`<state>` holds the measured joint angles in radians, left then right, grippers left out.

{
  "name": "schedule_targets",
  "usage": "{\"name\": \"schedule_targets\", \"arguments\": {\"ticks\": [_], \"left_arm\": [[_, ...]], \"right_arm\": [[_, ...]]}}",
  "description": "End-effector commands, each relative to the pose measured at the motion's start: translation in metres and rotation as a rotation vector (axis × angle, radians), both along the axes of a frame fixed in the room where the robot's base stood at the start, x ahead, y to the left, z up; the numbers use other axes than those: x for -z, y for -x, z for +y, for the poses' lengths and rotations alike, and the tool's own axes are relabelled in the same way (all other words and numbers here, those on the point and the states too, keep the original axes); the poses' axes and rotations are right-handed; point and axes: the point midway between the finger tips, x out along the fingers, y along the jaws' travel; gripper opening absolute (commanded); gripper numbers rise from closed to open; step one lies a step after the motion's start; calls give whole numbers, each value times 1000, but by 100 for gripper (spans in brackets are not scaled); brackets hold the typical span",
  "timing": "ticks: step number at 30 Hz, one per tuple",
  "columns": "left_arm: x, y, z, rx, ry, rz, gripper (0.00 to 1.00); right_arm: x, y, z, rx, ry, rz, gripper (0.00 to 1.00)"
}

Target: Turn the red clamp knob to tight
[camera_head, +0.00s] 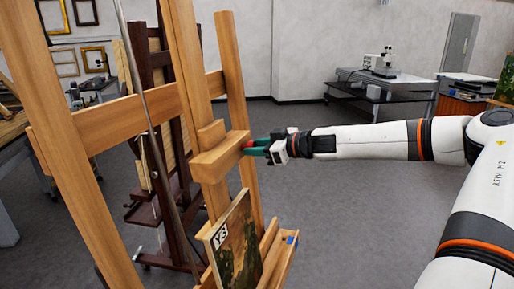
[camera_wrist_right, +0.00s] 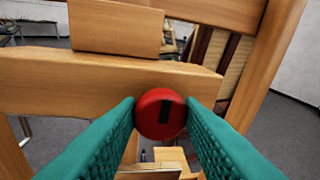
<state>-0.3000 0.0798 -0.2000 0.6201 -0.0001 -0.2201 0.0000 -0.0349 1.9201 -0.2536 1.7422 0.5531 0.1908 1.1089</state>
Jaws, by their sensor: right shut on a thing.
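The red clamp knob (camera_wrist_right: 160,114) is round with a black bar mark on its face, standing close to upright and slightly tilted. It sits at the wooden clamp block of the easel (camera_head: 220,158). My right gripper (camera_wrist_right: 160,118) has green ribbed fingers, one on each side of the knob, shut on it. In the head view my right gripper (camera_head: 257,147) reaches the block's right end, and only a bit of red knob (camera_head: 248,144) shows. My left gripper is not in view.
A painting labelled YS (camera_head: 235,240) stands on the easel's lower ledge. A darker easel (camera_head: 150,60) stands behind. A bench with a microscope (camera_head: 382,65) is at the back right. The grey floor (camera_head: 340,220) below my right arm is clear.

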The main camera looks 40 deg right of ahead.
Motion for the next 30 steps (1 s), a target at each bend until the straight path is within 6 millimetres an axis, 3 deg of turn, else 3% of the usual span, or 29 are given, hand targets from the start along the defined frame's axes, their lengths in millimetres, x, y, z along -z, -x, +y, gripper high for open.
{"name": "schedule_targets", "arguments": {"ticks": [3, 4, 8, 20, 26, 30], "left_arm": [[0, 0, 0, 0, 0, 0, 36], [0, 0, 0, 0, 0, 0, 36], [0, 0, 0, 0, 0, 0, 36], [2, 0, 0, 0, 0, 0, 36], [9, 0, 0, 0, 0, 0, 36], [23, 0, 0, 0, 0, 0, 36]], "right_arm": [[-2, 0, -1, 3, -1, -2, 11], [-2, 0, -1, 3, -1, -2, 35], [-1, 0, -1, 3, 0, -2, 55], [-1, 4, -1, -2, 1, -1, 55], [-7, 21, -6, 0, 3, -4, 55], [-11, 44, -13, 2, 5, -5, 55]]}}
